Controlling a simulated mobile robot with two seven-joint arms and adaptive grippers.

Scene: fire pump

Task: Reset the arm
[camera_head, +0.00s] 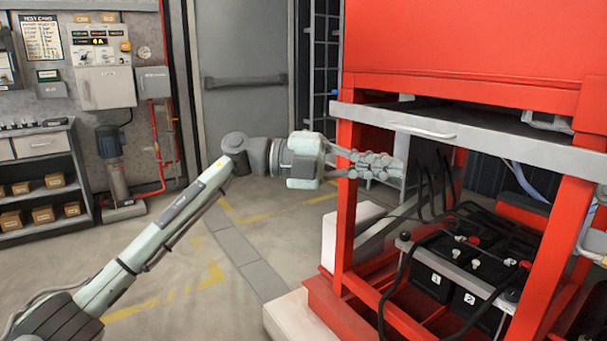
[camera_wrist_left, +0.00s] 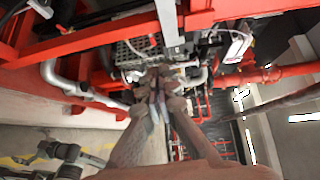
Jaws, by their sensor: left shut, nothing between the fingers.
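My left arm comes in from the lower left in the head view and reaches toward the red pump frame (camera_head: 345,215). My left gripper (camera_head: 398,163) is stretched out level, its fingers shut and empty, in front of the frame's left upright. In the left wrist view the closed fingertips of the left gripper (camera_wrist_left: 158,78) point at the red machinery with grey pipes. I cannot tell whether the fingertips touch anything. My right gripper is in neither view.
Black batteries (camera_head: 465,270) with cables sit low in the red frame. A grey rail (camera_head: 480,140) runs across the frame's front. A grey door (camera_head: 245,85) and a shelf with small boxes (camera_head: 40,185) stand behind. The floor at the left is open.

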